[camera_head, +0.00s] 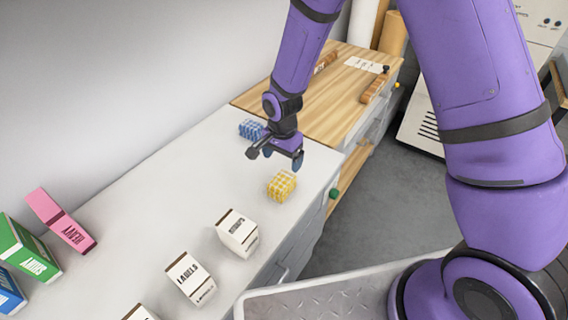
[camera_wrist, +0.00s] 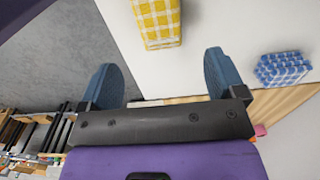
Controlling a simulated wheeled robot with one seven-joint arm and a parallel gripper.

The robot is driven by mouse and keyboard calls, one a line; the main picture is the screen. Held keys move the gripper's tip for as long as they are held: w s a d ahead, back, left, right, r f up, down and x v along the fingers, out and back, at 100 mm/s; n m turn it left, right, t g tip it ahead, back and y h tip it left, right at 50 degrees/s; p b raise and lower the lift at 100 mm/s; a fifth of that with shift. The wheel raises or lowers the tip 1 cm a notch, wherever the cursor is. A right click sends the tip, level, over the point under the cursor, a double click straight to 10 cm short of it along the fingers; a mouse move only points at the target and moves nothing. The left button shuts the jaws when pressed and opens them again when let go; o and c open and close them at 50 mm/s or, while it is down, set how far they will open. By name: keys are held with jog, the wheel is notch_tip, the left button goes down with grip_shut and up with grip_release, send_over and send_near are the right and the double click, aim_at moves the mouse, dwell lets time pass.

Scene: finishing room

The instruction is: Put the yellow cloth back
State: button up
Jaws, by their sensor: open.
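The yellow cloth (camera_head: 281,186) is a folded, checked yellow and white block lying on the white counter (camera_head: 180,175). It also shows at the top of the wrist view (camera_wrist: 157,22), partly cut off by the frame edge. My gripper (camera_head: 276,156) is above the counter, a little behind the yellow cloth in the head view. Its two blue fingers stand wide apart in the wrist view (camera_wrist: 165,78), with nothing between them. A similar blue checked cloth (camera_head: 252,130) lies farther back on the counter, left of my gripper.
White cartons, one marked LABELS (camera_head: 190,278) and another (camera_head: 238,233), stand nearer on the counter. Pink (camera_head: 62,220) and green (camera_head: 28,250) boxes are at the left. A wooden worktop (camera_head: 325,95) adjoins the far end. The counter's right edge drops to grey floor (camera_head: 385,190).

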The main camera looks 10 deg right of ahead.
jog(key=shift+r, duration=0.25)
jog(key=s+d+r+n+t, duration=0.1)
jog(key=s+d+r+n, duration=0.15)
jog(key=d+r, duration=0.7)
jog(key=s+d+r+n+t, duration=0.2)
jog(key=s+d+r, duration=0.1)
jog(key=r, duration=1.3)
jog(key=s+d+r+n+t, duration=0.1)
jog(key=s+d+r, duration=0.3)
jog(key=s, duration=0.5)
jog(key=s+d+r+n+t, duration=0.1)
jog(key=s+d+r+n, duration=0.2)
jog(key=s+r, duration=0.4)
jog(key=s+d, duration=0.1)
jog(key=s, duration=0.2)
jog(key=shift+s, duration=0.25)
jog(key=shift+a+n, duration=0.1)
jog(key=shift+n, duration=0.15)
